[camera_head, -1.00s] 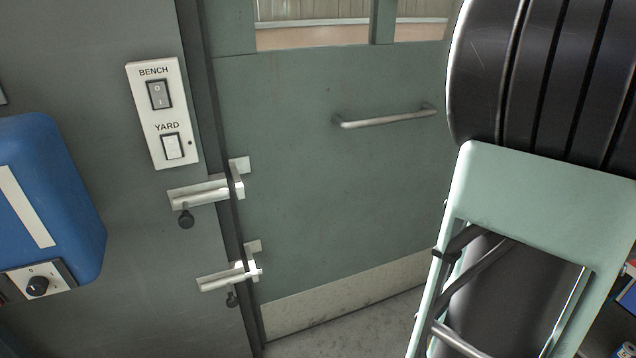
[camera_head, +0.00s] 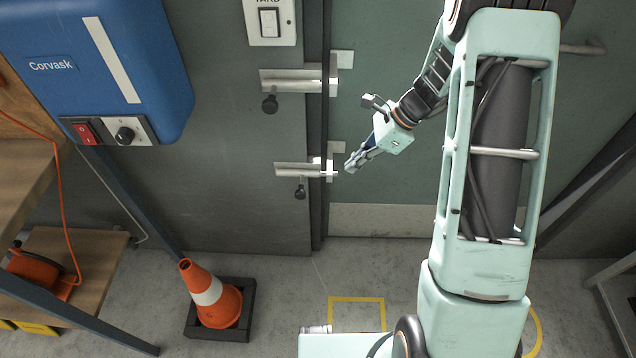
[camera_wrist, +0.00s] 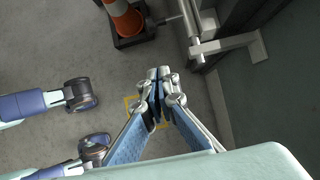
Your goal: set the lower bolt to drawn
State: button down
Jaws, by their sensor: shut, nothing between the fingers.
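The lower bolt (camera_head: 290,169) is a pale metal slide bolt with a dark round knob (camera_head: 300,192) hanging below it, on the grey wall panel left of the green door. Its bar reaches right across the dark gap toward the keeper (camera_head: 337,148) on the door. My gripper (camera_head: 349,168) is shut and empty, just right of the bar's end; I cannot tell whether they touch. In the wrist view the gripper's fingertips (camera_wrist: 162,73) are together, and a pale bolt, seemingly the lower one (camera_wrist: 204,47), shows apart from them at upper right.
The upper bolt (camera_head: 290,80) with its own dark knob sits above. A blue box (camera_head: 100,60) and a white switch plate (camera_head: 270,22) are on the wall. An orange cone (camera_head: 215,300) stands on the floor at left, beside a wooden bench (camera_head: 85,255).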

jog(key=shift+s+a, duration=0.1)
jog(key=shift+a, duration=0.6)
jog(key=b, duration=0.2)
send_near(301, 185)
notch_tip(301, 185, down, 4)
jog(key=s+d, duration=0.2)
jog(key=s, duration=0.1)
jog(key=a+f, duration=0.2)
jog(key=a, duration=0.1)
jog(key=shift+w+a, duration=0.2)
